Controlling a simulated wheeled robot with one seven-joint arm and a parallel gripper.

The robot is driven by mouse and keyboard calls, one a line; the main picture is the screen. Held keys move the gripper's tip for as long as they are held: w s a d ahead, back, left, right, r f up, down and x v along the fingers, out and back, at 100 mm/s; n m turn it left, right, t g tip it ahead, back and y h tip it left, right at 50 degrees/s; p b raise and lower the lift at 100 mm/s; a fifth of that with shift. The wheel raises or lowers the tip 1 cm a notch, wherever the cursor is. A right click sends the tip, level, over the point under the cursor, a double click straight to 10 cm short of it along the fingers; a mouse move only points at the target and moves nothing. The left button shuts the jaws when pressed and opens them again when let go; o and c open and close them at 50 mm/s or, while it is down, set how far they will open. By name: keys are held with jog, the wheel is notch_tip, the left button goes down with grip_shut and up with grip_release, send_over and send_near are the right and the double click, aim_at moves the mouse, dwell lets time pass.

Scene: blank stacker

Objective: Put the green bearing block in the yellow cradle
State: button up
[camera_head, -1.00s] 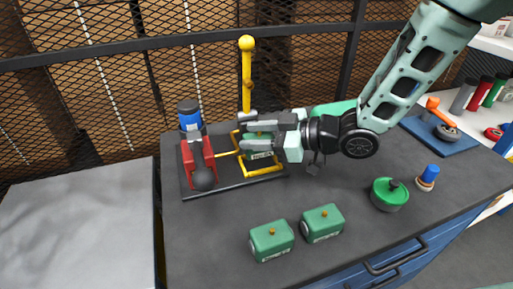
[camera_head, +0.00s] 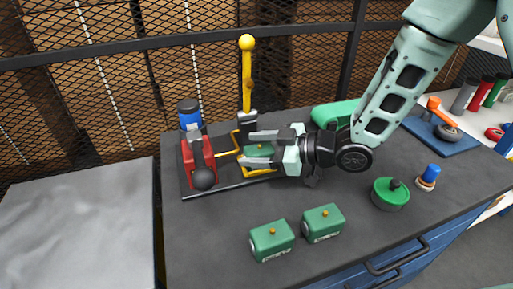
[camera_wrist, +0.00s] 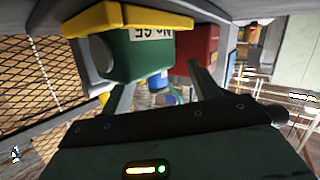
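The yellow cradle (camera_head: 262,172) stands on a dark base plate at the back of the bench. A green bearing block (camera_head: 260,149) is at the cradle, partly hidden by my gripper (camera_head: 258,148). In the wrist view the block (camera_wrist: 137,55) lies against a yellow cradle bar (camera_wrist: 130,20), its white label upside down. My gripper is open, its fingers well apart on either side of the block; a gap shows by the right finger in the wrist view. Two more green bearing blocks, one at left (camera_head: 272,241) and one at right (camera_head: 322,223), rest on the bench front.
A yellow post with a ball (camera_head: 246,43) rises behind the cradle. A red fixture (camera_head: 188,160) with a black ball (camera_head: 204,180) and a blue bottle (camera_head: 189,117) stand left. A green round pot (camera_head: 389,197) and a blue-topped stamp (camera_head: 429,176) are right.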

jog(key=shift+r, duration=0.15)
jog(key=shift+d, duration=0.25)
jog(key=s+d+h, duration=0.1)
jog(key=d, duration=0.2)
jog(key=d+r+h, duration=0.1)
jog(key=d, duration=0.2)
jog(key=s+d+r+m+t+h, duration=0.1)
jog(key=d, duration=0.2)
jog(key=shift+s+d+h+b, duration=0.25)
jog(key=shift+s+h+b, duration=0.05)
jog(key=shift+b, duration=0.05)
jog(key=shift+f+m+h, duration=0.25)
jog(key=shift+m+h, duration=0.45)
jog(key=shift+h, duration=0.3)
jog(key=s+m+h, duration=0.1)
jog(key=s, duration=0.1)
jog(key=s+d+m+h, duration=0.1)
jog(key=s+h, duration=0.1)
jog(key=s+m+g+h, duration=0.1)
jog(key=s+h, duration=0.1)
jog(key=shift+s+d, duration=0.2)
jog(key=shift+d, duration=0.05)
jog(key=s+r+m+g+h, duration=0.2)
jog(key=s+g, duration=0.3)
jog(key=s, duration=1)
jog(key=shift+s+d+m+h, duration=0.15)
jog(key=shift+d+m+h, duration=0.05)
jog(key=shift+m+h, duration=0.2)
